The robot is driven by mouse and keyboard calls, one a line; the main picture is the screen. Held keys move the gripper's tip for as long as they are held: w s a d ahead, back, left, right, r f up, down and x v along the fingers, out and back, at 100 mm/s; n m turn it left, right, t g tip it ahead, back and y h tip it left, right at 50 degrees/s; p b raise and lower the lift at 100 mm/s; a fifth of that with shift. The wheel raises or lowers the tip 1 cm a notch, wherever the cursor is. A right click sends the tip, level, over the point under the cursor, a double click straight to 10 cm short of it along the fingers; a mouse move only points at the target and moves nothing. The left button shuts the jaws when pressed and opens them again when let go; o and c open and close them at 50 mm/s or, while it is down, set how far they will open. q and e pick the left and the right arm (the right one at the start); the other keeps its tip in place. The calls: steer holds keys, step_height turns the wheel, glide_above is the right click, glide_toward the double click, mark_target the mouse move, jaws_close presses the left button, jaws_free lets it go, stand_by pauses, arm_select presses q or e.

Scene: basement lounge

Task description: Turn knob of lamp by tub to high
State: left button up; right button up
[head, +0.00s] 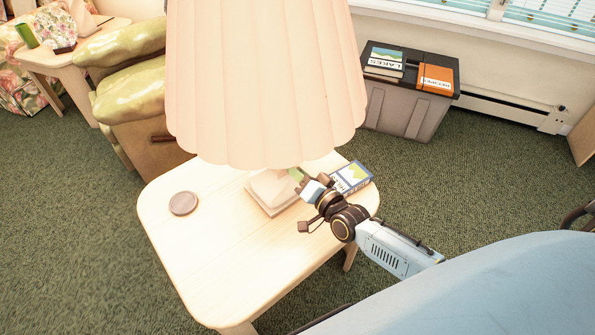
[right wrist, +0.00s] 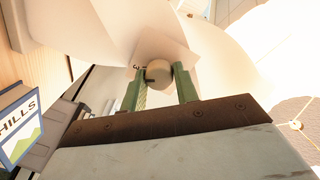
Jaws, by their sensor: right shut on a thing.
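The lamp has a large pleated cream shade (head: 262,85) and a pale square base (head: 268,192), and stands on a light wooden side table (head: 190,258). My right gripper (head: 299,180) reaches in from the right, under the shade and beside the lamp. In the right wrist view its green fingers are shut on a small round beige knob (right wrist: 157,72), one on each side. Small dark marks show beside the knob, but I cannot read its setting. The knob is hidden in the head view. My left gripper is not in view.
A grey tub (head: 405,108) with a dark lid bears books near the wall. On the table, a blue book (head: 352,177) lies close to my right gripper and a round brown coaster (head: 183,203) lies at left. A green-cushioned armchair (head: 137,108) stands behind.

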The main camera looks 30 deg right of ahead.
stand_by(0.4)
steer(key=o, duration=1)
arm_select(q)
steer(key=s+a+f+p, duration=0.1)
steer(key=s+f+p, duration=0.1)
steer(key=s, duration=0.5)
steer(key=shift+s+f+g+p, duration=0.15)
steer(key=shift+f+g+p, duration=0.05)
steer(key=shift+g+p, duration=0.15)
arm_select(e)
steer(key=s, duration=0.4)
steer(key=s+d, duration=0.1)
steer(key=s, duration=0.3)
steer(key=s+d, duration=0.1)
steer(key=s, duration=0.4)
steer(key=shift+s+d+r, duration=0.1)
steer(key=shift+d+r, duration=0.15)
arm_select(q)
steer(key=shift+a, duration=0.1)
